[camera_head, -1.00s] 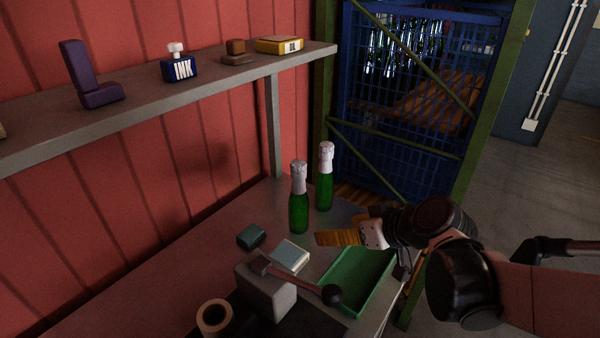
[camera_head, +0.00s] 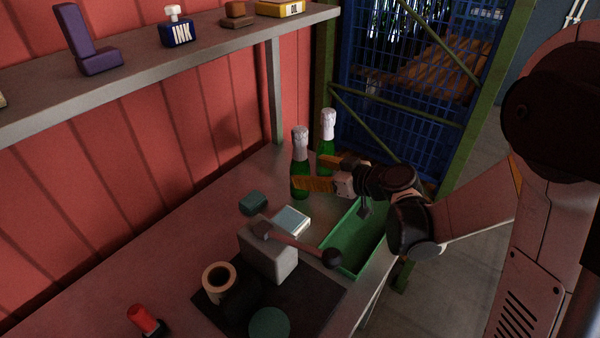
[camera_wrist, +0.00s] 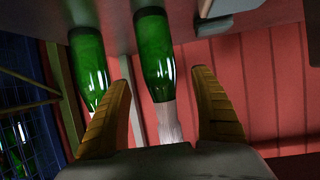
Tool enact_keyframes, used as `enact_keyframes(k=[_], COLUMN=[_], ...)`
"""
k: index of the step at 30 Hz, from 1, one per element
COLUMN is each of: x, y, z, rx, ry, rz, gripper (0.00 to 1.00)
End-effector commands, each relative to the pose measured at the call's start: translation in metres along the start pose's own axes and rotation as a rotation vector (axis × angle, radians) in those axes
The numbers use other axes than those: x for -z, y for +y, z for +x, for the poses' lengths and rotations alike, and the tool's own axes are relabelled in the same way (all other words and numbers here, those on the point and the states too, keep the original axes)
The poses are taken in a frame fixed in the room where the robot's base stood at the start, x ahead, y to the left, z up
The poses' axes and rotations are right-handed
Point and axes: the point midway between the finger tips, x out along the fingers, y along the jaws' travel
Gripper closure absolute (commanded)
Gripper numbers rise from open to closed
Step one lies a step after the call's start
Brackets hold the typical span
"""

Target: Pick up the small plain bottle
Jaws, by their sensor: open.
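Two green bottles with pale foil over their necks stand upright at the far end of the bench: a left one (camera_head: 300,162) and a right one (camera_head: 326,135). They look alike, and I cannot tell which is the small plain one. My gripper (camera_head: 318,172) is open, its orange fingers pointing left at the bottles. In the wrist view, which is upside down, the left bottle (camera_wrist: 154,50) appears between the fingers (camera_wrist: 161,80). The right bottle (camera_wrist: 88,65) is outside them, partly hidden by one finger. I cannot tell whether either finger touches glass.
A green tray (camera_head: 337,266) lies in front of my gripper. A grey block (camera_head: 268,258) with a black-knobbed lever, a pale box (camera_head: 291,221) and a teal block (camera_head: 253,203) are nearby. A shelf (camera_head: 130,86) runs along the red wall above. A blue cage (camera_head: 400,100) stands behind.

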Motion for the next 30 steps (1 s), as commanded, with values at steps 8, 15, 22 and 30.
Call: enact_keyframes(k=[8,15,22,30], x=[-0.005,-0.003,-0.003,-0.001], y=[-0.001,0.000,0.000,0.000], z=[0.042,0.043,0.043,0.042], rx=[0.002,0.001,0.001,0.001], ry=[-0.001,0.000,-0.001,0.000], rz=[-0.001,0.000,0.000,0.001], gripper=[0.25,0.30,0.93,0.93])
